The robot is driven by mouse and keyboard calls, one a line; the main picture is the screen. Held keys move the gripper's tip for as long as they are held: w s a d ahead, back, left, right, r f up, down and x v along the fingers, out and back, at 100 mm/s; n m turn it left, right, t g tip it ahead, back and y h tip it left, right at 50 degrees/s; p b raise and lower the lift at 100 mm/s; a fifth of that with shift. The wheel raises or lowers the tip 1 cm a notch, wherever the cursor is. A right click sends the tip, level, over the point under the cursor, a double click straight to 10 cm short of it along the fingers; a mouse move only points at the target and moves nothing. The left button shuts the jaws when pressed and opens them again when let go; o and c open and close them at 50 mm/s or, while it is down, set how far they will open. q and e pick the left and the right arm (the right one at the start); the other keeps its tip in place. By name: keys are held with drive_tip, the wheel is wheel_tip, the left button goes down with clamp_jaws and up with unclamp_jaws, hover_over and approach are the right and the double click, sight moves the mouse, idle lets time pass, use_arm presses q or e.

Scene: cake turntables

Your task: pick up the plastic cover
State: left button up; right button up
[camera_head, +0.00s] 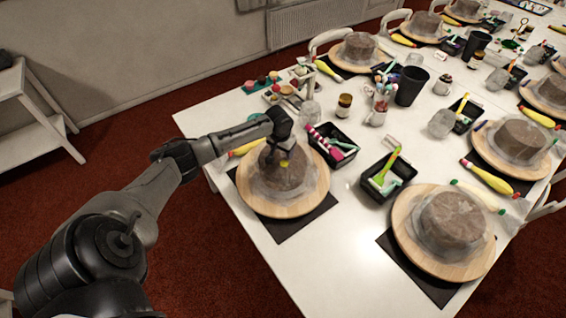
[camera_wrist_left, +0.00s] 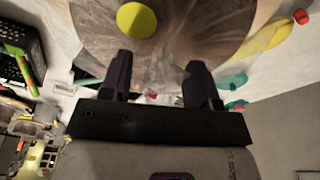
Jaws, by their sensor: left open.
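A clear plastic cover (camera_head: 266,188) lies over a brown cake (camera_head: 284,170) on a round wooden turntable (camera_head: 290,208) at the near left of the table. A yellow round spot (camera_wrist_left: 136,20) shows on top of the covered cake in the left wrist view. My left gripper (camera_head: 278,140) is above the back of this cake. In the left wrist view its two fingers (camera_wrist_left: 160,82) are apart with nothing between them, pointing at the covered cake (camera_wrist_left: 170,45). Whether the fingers touch the cover cannot be told. My right gripper is in neither view.
A second covered cake (camera_head: 452,216) stands on its turntable to the right. Black trays with tools (camera_head: 334,158) and (camera_head: 372,186) sit between and behind them. A black cup (camera_head: 410,86) and jars stand farther back. The white table's front left edge is bare.

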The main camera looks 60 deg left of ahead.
use_arm(q)
clamp_jaws()
idle(0.5)
drive_tip(key=shift+r, duration=0.15)
wheel_tip(320, 180, up, 22)
drive_tip(key=p, duration=1.6)
drive_tip(key=shift+p, duration=0.4)
drive_tip(key=shift+d, duration=0.1)
